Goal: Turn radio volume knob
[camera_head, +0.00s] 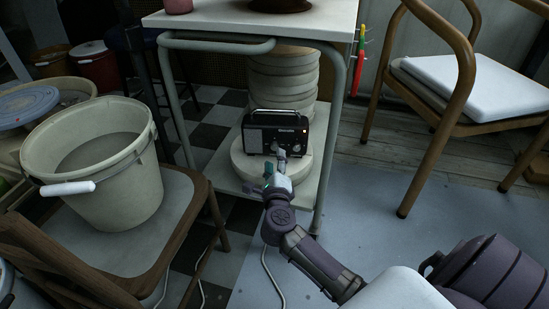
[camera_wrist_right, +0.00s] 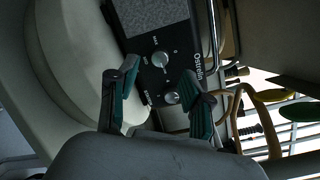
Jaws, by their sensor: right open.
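The black radio (camera_head: 256,137) stands on a round cream plaster disc (camera_head: 240,161) on the trolley's lower shelf. In the right wrist view the radio's dark front panel (camera_wrist_right: 183,72) shows one silver knob (camera_wrist_right: 160,59) and a second silver knob (camera_wrist_right: 171,98). My right gripper (camera_head: 277,163) is in front of the radio. In the wrist view the right gripper (camera_wrist_right: 162,78) is open, its teal-tipped fingers to either side of the knob area. I cannot tell whether a finger touches a knob. My left gripper is not in view.
Stacked round plaster moulds (camera_head: 283,80) stand behind the radio. The trolley's metal legs (camera_head: 330,130) flank the shelf. A bucket (camera_head: 95,160) sits on a wooden chair (camera_head: 175,235) at left. Another chair (camera_head: 465,90) stands at right. Open floor (camera_head: 370,215) lies in front.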

